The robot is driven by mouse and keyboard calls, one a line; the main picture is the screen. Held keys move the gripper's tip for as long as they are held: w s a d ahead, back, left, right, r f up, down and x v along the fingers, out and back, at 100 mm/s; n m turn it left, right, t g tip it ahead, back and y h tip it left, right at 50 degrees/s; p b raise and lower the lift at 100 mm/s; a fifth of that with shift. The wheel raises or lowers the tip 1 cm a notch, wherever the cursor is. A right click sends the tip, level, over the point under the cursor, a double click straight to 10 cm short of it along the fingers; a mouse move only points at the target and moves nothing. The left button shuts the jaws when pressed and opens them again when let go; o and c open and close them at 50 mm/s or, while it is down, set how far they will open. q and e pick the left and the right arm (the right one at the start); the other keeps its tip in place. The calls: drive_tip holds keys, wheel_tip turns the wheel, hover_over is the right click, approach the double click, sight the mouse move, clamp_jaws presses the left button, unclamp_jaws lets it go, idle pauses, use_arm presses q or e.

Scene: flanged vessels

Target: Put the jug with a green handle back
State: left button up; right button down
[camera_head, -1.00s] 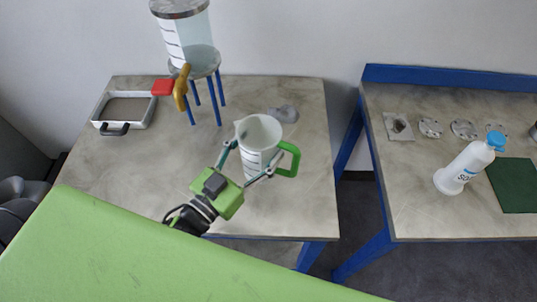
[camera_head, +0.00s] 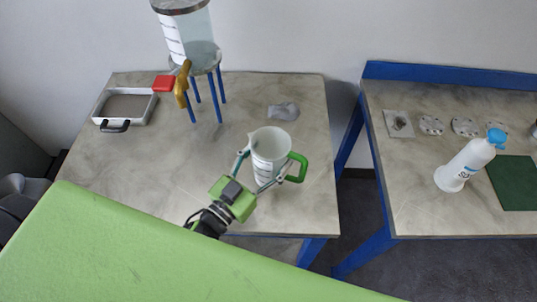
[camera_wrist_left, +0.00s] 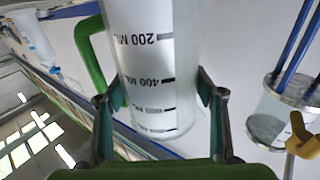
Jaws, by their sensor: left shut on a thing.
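The white jug with a green handle (camera_head: 270,145) is upright at the right part of the left table in the head view. Its green handle (camera_head: 298,167) points right. My left gripper (camera_head: 259,172) is shut on the jug's body from the near side. In the left wrist view, the jug (camera_wrist_left: 150,75) with its volume marks stands between the two fingers of the left gripper (camera_wrist_left: 160,105). I cannot tell whether the jug's base touches the table. My right gripper is not in view.
A clear vessel (camera_head: 187,35) on a blue-legged stand, with a yellow tap and red piece, is at the back. The right table (camera_head: 400,180) holds a white bottle (camera_head: 465,163), flanges and a green mat (camera_head: 515,184).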

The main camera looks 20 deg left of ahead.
use_arm(q)
drive_tip(key=shift+f, duration=0.35)
drive_tip(key=shift+s, duration=0.1)
